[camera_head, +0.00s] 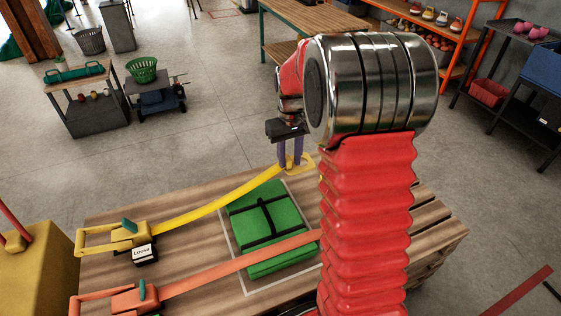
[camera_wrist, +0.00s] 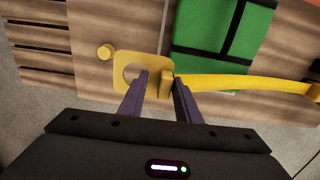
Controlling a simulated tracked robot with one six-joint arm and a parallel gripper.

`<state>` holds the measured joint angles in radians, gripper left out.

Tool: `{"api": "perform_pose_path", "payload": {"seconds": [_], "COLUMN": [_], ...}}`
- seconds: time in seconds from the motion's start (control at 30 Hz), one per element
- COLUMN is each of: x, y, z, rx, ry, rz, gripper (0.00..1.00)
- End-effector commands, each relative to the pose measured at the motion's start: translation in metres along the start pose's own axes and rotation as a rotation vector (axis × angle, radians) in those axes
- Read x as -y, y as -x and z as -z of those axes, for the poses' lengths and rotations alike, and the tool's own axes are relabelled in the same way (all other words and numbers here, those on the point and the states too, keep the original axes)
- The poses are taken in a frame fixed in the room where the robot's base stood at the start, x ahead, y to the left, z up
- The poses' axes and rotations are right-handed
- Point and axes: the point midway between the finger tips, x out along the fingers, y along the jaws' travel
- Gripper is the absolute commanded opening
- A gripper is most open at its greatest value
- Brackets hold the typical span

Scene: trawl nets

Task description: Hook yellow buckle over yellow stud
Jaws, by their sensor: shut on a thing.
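The yellow buckle (camera_wrist: 127,66), a flat plate with a round hole, shows in the wrist view. My gripper (camera_wrist: 163,80) is shut on the upright tab at the buckle's strap end. The yellow stud (camera_wrist: 105,51) stands on the wooden deck just beyond the buckle's far left corner; the hole is beside it, not around it. The yellow strap (camera_wrist: 245,82) runs right from the buckle. In the head view, my gripper (camera_head: 291,162) holds the buckle (camera_head: 305,162) at the deck's far edge, and the strap (camera_head: 210,208) runs to a yellow ratchet (camera_head: 125,235). The stud is not visible there.
A green bundle (camera_head: 283,254) with black bands lies on the wooden deck (camera_head: 185,245). An orange strap (camera_head: 225,267) crosses it from an orange ratchet (camera_head: 135,298). A tag reading "Loose" (camera_head: 144,253) stands by the yellow ratchet. My arm hides the deck's right part.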

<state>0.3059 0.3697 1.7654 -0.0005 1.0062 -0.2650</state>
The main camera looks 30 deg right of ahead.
Motion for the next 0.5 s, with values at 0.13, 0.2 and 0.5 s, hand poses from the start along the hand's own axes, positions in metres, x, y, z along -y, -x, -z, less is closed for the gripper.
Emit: {"api": "perform_pose_path", "payload": {"seconds": [0.13,0.2,0.5], "x": [-0.015,-0.021,-0.048], "y": [0.0,0.0,0.0], "z": [0.0,-0.001,-0.001], "rx": [0.001,0.001,0.0], "ry": [-0.003,-0.002,-0.003], "rz": [0.0,0.0,0.0], "gripper": [0.04,0.04,0.04]}}
